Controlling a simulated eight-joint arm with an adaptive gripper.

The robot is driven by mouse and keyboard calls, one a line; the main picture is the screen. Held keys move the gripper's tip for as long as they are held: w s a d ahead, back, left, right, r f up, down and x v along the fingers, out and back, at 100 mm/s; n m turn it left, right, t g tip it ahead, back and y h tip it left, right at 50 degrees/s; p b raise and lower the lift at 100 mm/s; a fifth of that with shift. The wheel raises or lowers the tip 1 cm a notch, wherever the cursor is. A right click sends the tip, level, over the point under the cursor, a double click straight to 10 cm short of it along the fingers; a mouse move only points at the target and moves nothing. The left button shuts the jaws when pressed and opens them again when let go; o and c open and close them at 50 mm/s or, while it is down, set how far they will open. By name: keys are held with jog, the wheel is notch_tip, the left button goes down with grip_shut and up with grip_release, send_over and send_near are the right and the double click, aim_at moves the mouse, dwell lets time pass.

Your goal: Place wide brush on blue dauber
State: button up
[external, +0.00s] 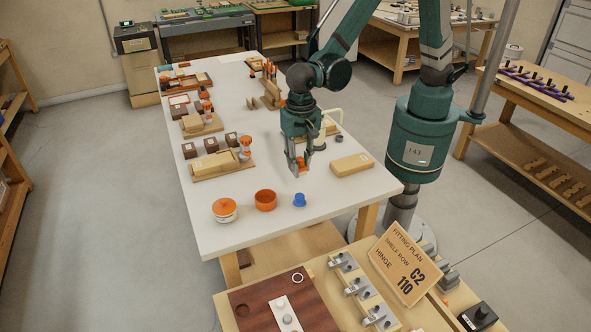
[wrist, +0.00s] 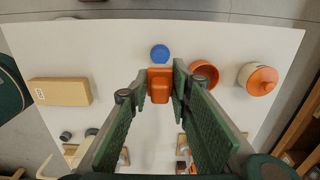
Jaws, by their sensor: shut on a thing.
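The blue dauber (external: 299,200) stands on the white table near its front edge. It shows as a blue disc in the wrist view (wrist: 160,52). My gripper (external: 299,170) is shut on an orange piece, which I take to be the wide brush (wrist: 159,84). The wrist view shows the brush between the green fingers (wrist: 159,92), with the dauber just beyond it. In the external view my gripper is behind the dauber and apart from it. The fingers hide much of the brush there.
An orange bowl (external: 265,200) and a white pot with an orange lid (external: 225,209) stand left of the dauber. A tan block (external: 351,164) lies to the right. Wooden trays with blocks (external: 221,166) line the table's left side.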

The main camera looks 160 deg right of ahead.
jog(key=shift+f, duration=0.1)
send_over(300, 196)
jog(key=shift+d+f+b, duration=0.1)
jog(key=shift+f+b, duration=0.2)
jog(key=shift+f, duration=2.8)
jog(key=shift+f, duration=1.85)
jog(key=shift+f+b, duration=0.15)
jog(key=shift+b, duration=0.2)
jog(key=o, duration=0.5)
jog(key=shift+c, duration=0.2)
jog(key=o, duration=0.4)
